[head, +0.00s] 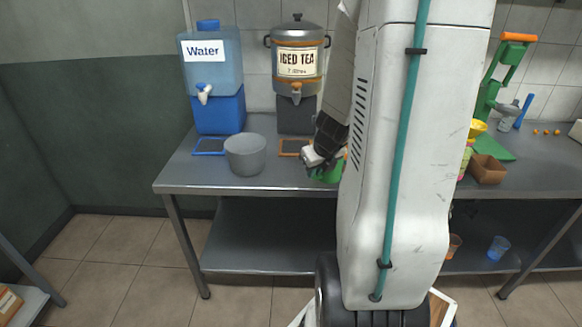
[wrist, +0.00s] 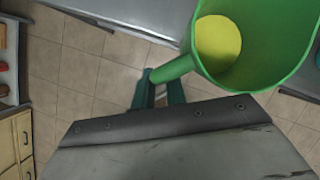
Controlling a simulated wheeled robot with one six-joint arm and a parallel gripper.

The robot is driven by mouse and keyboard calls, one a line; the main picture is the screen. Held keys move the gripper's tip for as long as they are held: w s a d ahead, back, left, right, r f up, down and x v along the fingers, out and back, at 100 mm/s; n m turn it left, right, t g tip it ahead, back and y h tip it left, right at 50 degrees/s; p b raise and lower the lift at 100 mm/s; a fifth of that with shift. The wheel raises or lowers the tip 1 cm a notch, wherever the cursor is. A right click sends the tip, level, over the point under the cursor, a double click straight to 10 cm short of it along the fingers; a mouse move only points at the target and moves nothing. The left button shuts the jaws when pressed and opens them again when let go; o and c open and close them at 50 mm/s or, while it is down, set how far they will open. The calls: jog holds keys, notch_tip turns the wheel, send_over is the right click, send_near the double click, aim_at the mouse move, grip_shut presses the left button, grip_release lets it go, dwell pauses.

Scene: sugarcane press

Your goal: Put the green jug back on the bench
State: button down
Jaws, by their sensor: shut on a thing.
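The green jug (head: 328,175) shows only in part in the head view, at the bench's front edge, mostly hidden behind my arm. In the wrist view the jug (wrist: 262,75) is large at the upper right, with yellow contents inside. My gripper (wrist: 158,88) is shut on the jug's handle. In the head view my gripper (head: 320,158) is at the jug's left side. The bench (head: 200,178) is a grey metal table. I cannot tell whether the jug touches its top.
A grey pot (head: 245,155) stands left of the jug. Behind are a water dispenser (head: 211,75) and an iced tea urn (head: 297,60). Bare bench top shows at the front left.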

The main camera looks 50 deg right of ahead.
jog(key=shift+w+d+f, duration=0.3)
jog(key=shift+w+f, duration=0.5)
jog(key=shift+w, duration=1.7)
jog(key=shift+w+d+f, duration=0.35)
jog(key=shift+w+f, duration=0.5)
jog(key=shift+w, duration=1.6)
jog(key=shift+w+d+f, duration=0.3)
jog(key=shift+w+f, duration=0.5)
jog(key=shift+w, duration=1.7)
jog(key=c, duration=1.4)
grip_release()
jog(key=shift+f, duration=0.15)
jog(key=shift+c, duration=0.2)
